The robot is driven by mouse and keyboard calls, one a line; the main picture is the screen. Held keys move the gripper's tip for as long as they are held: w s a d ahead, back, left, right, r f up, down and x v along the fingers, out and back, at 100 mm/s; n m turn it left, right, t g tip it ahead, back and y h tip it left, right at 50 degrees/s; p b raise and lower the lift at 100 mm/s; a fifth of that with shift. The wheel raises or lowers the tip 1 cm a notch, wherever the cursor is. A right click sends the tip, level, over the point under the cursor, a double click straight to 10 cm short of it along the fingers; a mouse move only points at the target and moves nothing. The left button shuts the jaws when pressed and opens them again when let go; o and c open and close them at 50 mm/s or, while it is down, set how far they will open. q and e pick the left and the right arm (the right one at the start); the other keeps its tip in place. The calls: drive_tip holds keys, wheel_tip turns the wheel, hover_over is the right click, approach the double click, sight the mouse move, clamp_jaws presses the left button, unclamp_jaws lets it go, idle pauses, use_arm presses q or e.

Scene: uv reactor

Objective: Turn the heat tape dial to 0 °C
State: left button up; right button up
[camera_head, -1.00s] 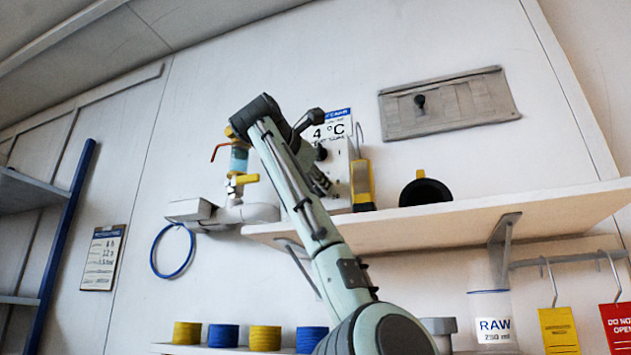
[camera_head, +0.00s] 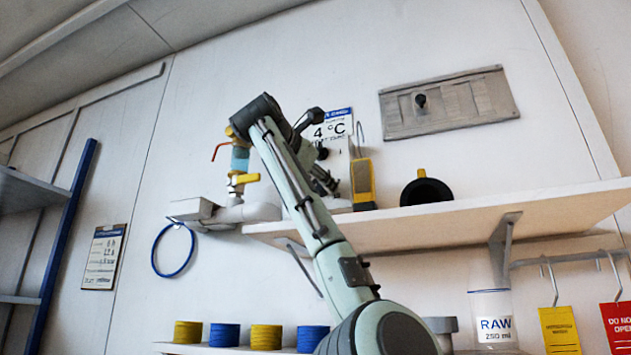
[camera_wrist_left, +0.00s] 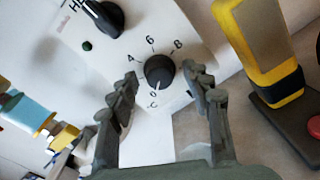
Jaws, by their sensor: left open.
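The heat tape dial (camera_wrist_left: 159,71) is a dark round knob on a white panel (camera_wrist_left: 112,55), seen in the left wrist view. The figures 4, 6 and 8 are around its top, and 0 and C are below it. A pale mark on the knob's lower side seems to point toward 0. My left gripper (camera_wrist_left: 159,76) is open, with one finger on each side of the dial. Whether the fingers touch it, I cannot tell. In the head view my left gripper (camera_head: 323,182) is partly hidden by my arm, and the dial cannot be made out.
A second black knob (camera_wrist_left: 103,17) is above the dial. A yellow-and-grey device (camera_head: 362,183) stands close to the right of the panel on the wooden shelf (camera_head: 470,219). A black-and-yellow round item (camera_head: 426,191) is farther right.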

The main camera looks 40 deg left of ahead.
use_arm(q)
drive_tip(key=v, duration=1.2)
drive_tip(key=shift+d, duration=0.1)
